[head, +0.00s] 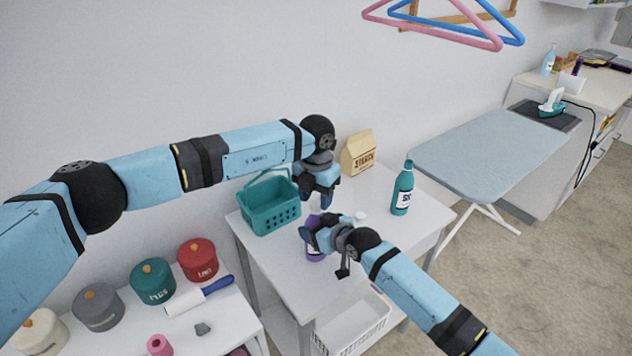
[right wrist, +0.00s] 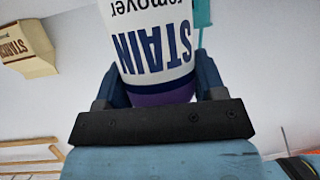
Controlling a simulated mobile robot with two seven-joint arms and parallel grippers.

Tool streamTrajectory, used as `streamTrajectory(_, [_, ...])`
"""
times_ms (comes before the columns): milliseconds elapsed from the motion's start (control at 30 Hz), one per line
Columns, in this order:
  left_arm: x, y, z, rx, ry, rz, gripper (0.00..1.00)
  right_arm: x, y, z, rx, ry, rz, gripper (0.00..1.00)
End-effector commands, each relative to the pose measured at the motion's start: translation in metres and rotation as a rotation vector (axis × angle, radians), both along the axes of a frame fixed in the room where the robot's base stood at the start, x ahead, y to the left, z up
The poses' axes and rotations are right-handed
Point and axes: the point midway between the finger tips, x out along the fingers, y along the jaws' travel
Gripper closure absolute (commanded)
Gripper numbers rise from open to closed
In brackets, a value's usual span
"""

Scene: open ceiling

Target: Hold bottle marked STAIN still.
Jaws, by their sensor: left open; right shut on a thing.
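The bottle marked STAIN (head: 314,251) is purple and stands on the white table, partly hidden by my right gripper. In the right wrist view, its white label (right wrist: 152,45) reads "STAIN remover" upside down above a purple band. My right gripper (head: 312,236) is shut on the bottle. In the right wrist view, its fingers (right wrist: 157,88) sit on both sides of the bottle. My left gripper (head: 322,204) is open and points down just above and behind the bottle's top. I cannot tell whether it touches the bottle.
A teal basket (head: 270,211) stands left of the bottle. A starch carton (head: 358,155) is at the back, and a teal bottle (head: 402,190) is at the right. A small white cap (head: 360,217) shows behind my right gripper.

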Motion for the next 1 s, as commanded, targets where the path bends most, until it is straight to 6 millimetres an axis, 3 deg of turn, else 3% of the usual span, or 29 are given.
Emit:
streamTrajectory(100, [0.0001,-0.0002,-0.0091,-0.001,-0.001,0.0,0.54,0.0,0.0,0.0001,0.0,0.0,0.0,1.0])
streamTrajectory(367, [0.0002,-0.0001,-0.0107,-0.001,-0.001,-0.001,0.54,0.0001,-0.0001,0.0,0.0,0.0,0.0,1.0])
streamTrajectory(533, [0.0002,-0.0001,-0.0105,-0.001,-0.001,-0.001,0.91,0.0,0.0,0.0,0.0,0.0,0.0,1.0])
streamTrajectory(567, [0.0002,-0.0001,-0.0105,-0.001,-0.001,-0.001,0.94,0.0,0.0,0.0,0.0,0.0,0.0,1.0])
streamTrajectory(733, [0.0002,-0.0001,-0.0104,-0.001,-0.001,-0.018,0.94,0.0,0.0,-0.0001,0.0,0.0,0.0,1.0])
streamTrajectory(867, [0.0004,0.0,-0.0102,0.001,-0.002,-0.154,0.95,0.0001,-0.0001,0.0,0.0,0.0,0.0,1.0])
streamTrajectory(1000, [0.0002,-0.0001,-0.0104,0.0,-0.001,-0.143,0.95,0.0,-0.0001,-0.0001,0.0,0.0,0.0,1.0])
